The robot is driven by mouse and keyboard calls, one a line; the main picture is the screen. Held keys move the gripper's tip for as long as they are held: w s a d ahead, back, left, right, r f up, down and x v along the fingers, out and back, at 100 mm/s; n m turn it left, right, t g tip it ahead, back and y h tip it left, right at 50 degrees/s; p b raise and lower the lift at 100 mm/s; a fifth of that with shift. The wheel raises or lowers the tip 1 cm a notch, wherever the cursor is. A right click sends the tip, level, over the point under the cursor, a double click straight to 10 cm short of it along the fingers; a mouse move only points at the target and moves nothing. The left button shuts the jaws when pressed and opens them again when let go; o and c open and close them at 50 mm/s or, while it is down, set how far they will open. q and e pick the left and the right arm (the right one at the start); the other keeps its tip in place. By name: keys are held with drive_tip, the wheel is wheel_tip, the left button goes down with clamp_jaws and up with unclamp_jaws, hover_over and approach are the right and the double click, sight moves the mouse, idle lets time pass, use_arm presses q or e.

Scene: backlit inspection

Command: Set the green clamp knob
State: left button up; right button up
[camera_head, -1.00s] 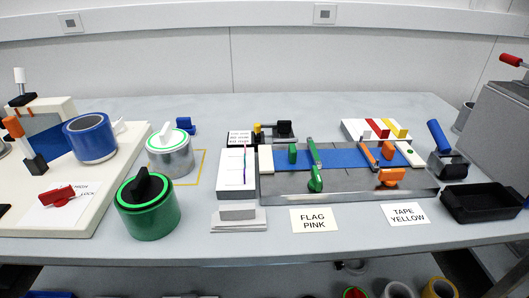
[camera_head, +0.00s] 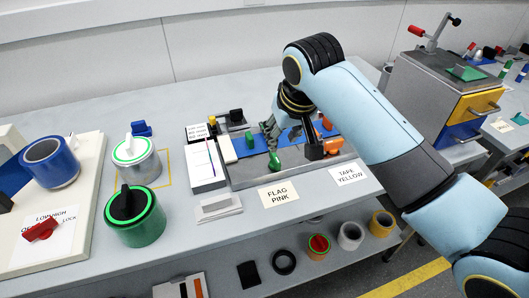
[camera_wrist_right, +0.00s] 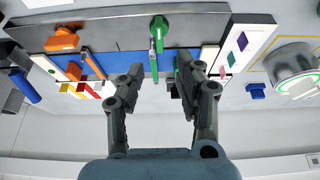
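The green clamp knob (camera_head: 274,161) sits at the near edge of the fixture plate (camera_head: 243,174), on the near end of a narrow bar. In the right wrist view the knob (camera_wrist_right: 158,26) is at the top, with the bar (camera_wrist_right: 154,62) running across the blue strip. A green block (camera_head: 249,140) stands left of the bar. My right gripper (camera_head: 271,136) hangs over the blue strip behind the knob. In the right wrist view its fingers (camera_wrist_right: 159,70) are spread, with nothing held between them, and the knob lies beyond the fingertips. My left gripper is out of view.
An orange clamp knob (camera_head: 333,147) stands on the plate to the right. A white block with colored marks (camera_head: 205,166) lies to the left. Green (camera_head: 136,220) and silver (camera_head: 139,165) cylinders stand farther left. Label cards (camera_head: 278,194) lie in front.

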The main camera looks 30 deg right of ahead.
sight(275, 156)
drive_tip(key=x, duration=1)
drive_tip(key=shift+f, duration=0.2)
clamp_jaws()
